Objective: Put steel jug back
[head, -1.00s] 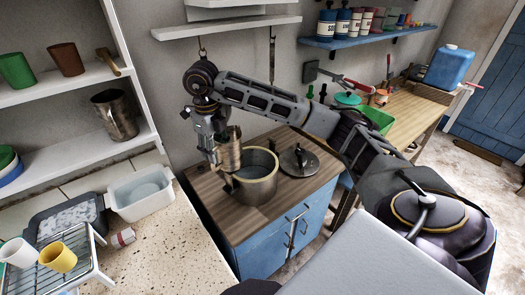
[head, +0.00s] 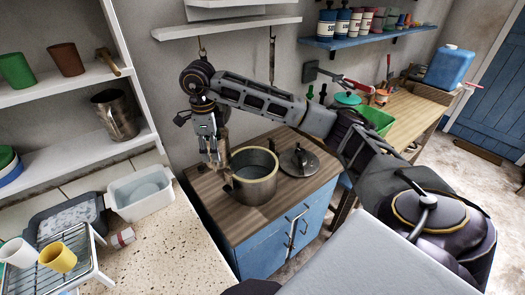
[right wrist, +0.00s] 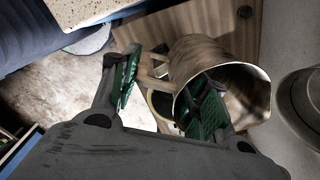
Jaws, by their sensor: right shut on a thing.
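My right gripper (head: 216,160) is shut on a steel jug, near the left rim of a big pot in the head view. The jug (head: 224,148) is mostly hidden there behind the gripper. In the right wrist view the jug (right wrist: 190,60) has its mouth towards the lower right. Its handle (right wrist: 152,72) lies between the two fingers (right wrist: 165,95). A second metal jug (head: 116,116) stands on the white shelf at the left, apart from my gripper. My left gripper is not in view.
The pot (head: 254,178) and a dark lid (head: 299,160) stand on the wooden top of a blue cabinet (head: 262,245). A white basin (head: 140,196) and a wire rack (head: 65,262) are on the speckled counter (head: 165,255). The lower shelf (head: 80,160) has free room beside the second jug.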

